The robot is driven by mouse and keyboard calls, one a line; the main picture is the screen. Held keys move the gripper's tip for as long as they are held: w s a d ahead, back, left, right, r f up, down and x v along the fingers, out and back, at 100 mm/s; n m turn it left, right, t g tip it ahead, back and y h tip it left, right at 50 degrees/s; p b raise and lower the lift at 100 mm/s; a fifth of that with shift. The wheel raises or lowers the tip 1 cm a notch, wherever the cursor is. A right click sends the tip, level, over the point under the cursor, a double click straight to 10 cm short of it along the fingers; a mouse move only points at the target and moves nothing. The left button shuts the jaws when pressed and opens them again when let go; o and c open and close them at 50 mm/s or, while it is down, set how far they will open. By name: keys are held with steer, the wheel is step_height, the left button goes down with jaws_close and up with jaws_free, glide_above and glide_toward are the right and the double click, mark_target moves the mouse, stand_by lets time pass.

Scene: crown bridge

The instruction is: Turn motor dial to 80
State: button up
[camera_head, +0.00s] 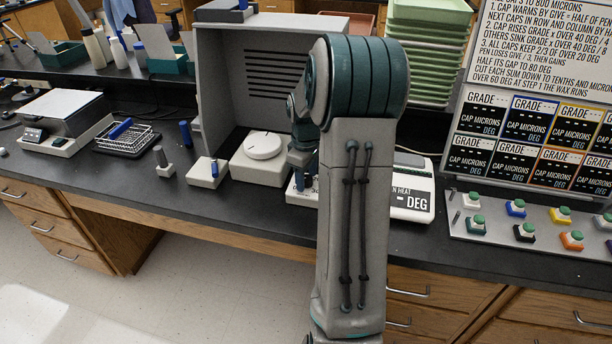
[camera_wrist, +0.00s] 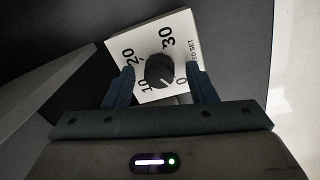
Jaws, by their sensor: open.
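In the wrist view a round black dial knob (camera_wrist: 160,70) sits on a white box face (camera_wrist: 143,45). The markings 0, 10, 20 and 30 and partly hidden lettering ending in "SET" show around it; I see no 80. My gripper (camera_wrist: 160,68) is open, with one dark blue finger on each side of the knob; contact cannot be told. In the head view my gripper (camera_head: 303,182) points down at a white box (camera_head: 297,196) on the black bench. My arm hides much of it, and the knob cannot be made out there.
A white box with a round disc (camera_head: 262,146) stands close left, before a grey vented enclosure (camera_head: 220,70). A white DEG display (camera_head: 410,202) stands close right. A tray of coloured buttons (camera_head: 495,228) lies right.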

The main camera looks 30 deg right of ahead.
steer(key=c, duration=1)
steer(key=shift+o, duration=0.2)
steer(key=shift+m, duration=0.5)
steer(key=m, duration=0.2)
steer(key=shift+m, duration=0.4)
steer(key=m, duration=0.3)
steer(key=shift+w+m+p, duration=0.1)
steer(key=shift+m+p, duration=0.25)
steer(key=shift+m, duration=0.05)
steer(key=m, duration=0.4)
steer(key=shift+p, duration=0.35)
steer(key=shift+m+g+p, duration=0.3)
steer(key=shift+m+p, duration=0.05)
steer(key=shift+m, duration=1.75)
steer(key=shift+d, duration=0.1)
